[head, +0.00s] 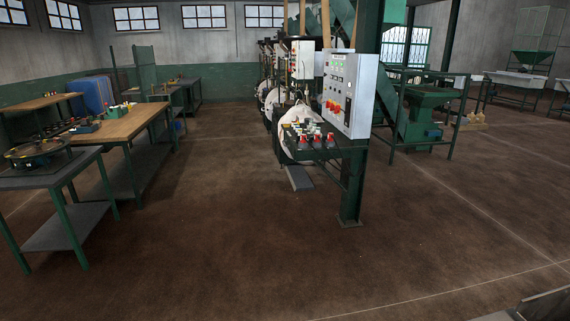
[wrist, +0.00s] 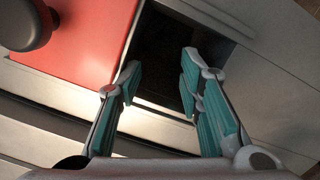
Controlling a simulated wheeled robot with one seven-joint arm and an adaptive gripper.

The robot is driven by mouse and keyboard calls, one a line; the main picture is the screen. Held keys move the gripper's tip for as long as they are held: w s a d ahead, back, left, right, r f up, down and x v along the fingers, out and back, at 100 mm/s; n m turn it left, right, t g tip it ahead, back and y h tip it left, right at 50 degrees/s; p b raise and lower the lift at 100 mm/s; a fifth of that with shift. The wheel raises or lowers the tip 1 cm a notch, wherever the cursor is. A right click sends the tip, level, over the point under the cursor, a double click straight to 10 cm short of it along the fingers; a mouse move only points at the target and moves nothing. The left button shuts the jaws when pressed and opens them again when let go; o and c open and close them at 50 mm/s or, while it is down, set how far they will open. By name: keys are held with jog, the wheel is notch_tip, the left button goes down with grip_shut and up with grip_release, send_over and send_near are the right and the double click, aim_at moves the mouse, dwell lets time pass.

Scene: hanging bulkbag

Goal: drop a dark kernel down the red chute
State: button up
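In the wrist view my gripper (wrist: 160,82) is open, its two teal-padded fingers well apart with nothing seen between them. The fingertips are over a dark rectangular opening (wrist: 166,50) in a pale grey surface. A red panel (wrist: 88,38) lies left of the opening, with a dark round knob (wrist: 24,22) at its upper left. I cannot tell whether this red part is the chute. No dark kernel can be made out in either view, and the inside of the opening is too dark to read. My gripper does not show in the head view.
In the head view a wooden-topped bench (head: 125,122) and a dark table (head: 38,182) stand at left. Green machinery (head: 417,112) is at right. The brown floor between is clear.

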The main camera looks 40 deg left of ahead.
jog(key=shift+d+r, duration=0.1)
jog(key=shift+d, duration=0.1)
notch_tip(320, 180, up, 12)
jog(key=w, duration=0.1)
jog(key=shift+w, duration=0.15)
jog(key=shift+d, duration=0.1)
dwell(0.5)
jog(key=s+a+r+n+t, duration=0.15)
jog(key=s+a+r, duration=0.3)
jog(key=r, duration=0.45)
jog(key=s+a+r+n+t, duration=0.15)
jog(key=s+a+r, duration=0.3)
jog(key=r, duration=0.55)
jog(key=s+a+r+t, duration=0.1)
jog(key=s+a+r, duration=0.1)
jog(key=s, duration=0.6)
jog(key=s+a+r+n+t, duration=0.1)
jog(key=s+a+r+t, duration=0.1)
jog(key=s, duration=0.7)
jog(key=shift+a+r+t+h, duration=0.3)
jog(key=shift+a+r, duration=0.35)
jog(key=shift+r, duration=0.15)
